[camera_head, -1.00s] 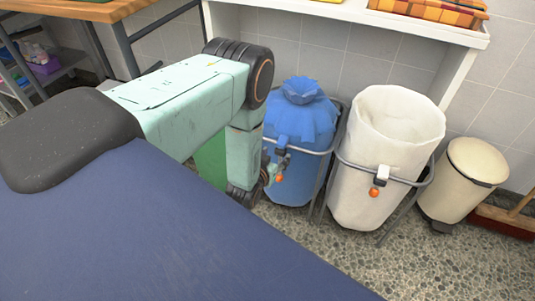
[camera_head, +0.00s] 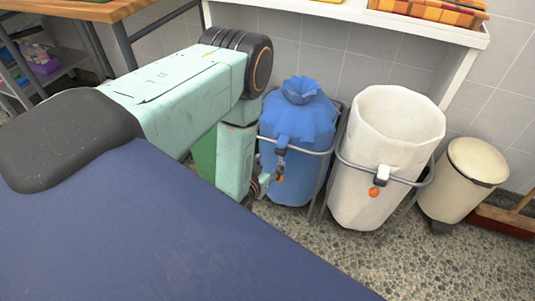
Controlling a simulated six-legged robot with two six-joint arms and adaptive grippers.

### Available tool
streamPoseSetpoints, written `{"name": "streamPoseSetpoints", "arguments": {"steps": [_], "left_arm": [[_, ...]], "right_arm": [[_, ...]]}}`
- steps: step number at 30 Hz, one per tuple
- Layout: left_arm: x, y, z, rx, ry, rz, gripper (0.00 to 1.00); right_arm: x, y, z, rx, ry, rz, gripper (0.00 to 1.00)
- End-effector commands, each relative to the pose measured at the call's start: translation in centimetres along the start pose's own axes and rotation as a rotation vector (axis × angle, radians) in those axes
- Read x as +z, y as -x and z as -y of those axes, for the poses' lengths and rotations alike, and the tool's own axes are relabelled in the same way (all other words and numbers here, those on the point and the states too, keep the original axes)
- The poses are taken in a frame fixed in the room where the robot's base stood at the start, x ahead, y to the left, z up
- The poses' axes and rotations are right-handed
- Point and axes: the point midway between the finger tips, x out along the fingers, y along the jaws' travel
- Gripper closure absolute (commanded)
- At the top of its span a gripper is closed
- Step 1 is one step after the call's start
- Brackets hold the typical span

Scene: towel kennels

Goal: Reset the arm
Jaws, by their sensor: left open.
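My left arm, pale green with dark joints, comes in from the left and bends downward at its elbow. My left gripper (camera_head: 264,186) hangs at the lower end of the forearm, mostly hidden behind it. It is open, in front of the left edge of the blue bag (camera_head: 300,120) in its metal stand. I cannot tell if it touches the bag or the stand. My right gripper is not in view.
A white bag (camera_head: 375,200) in a metal stand stands right of the blue one. Further right are a cream pedal bin (camera_head: 460,180) and a broom (camera_head: 505,220). A white shelf (camera_head: 330,12) holds folded orange plaid cloth (camera_head: 430,12). The speckled floor (camera_head: 390,265) in front is clear.

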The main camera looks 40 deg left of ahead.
Motion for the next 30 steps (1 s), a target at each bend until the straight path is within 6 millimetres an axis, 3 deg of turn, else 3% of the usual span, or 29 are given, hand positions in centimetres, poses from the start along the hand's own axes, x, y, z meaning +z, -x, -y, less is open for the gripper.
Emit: {"name": "streamPoseSetpoints", "arguments": {"steps": [11,14,16,19,23,26,30], "left_arm": [[0.3,0.0,0.0,0.000,-0.001,0.011,0.40],[2.1,0.5,0.1,-0.002,-0.002,0.093,0.40],[5.2,2.4,0.0,-0.001,-0.005,0.228,0.40],[9.3,7.2,-0.9,0.016,-0.016,0.466,0.40],[12.0,15.2,-2.2,0.048,-0.044,0.765,0.40],[12.2,21.7,-2.8,0.071,-0.076,0.964,0.40],[10.4,29.3,-3.0,0.097,-0.126,1.164,0.40]], "right_arm": [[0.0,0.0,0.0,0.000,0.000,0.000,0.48],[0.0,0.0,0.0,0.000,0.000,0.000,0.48],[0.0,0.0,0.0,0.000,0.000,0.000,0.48],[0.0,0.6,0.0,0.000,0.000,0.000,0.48],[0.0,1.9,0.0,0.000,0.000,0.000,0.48],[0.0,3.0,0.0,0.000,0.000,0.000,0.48],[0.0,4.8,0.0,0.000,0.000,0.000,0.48]]}}
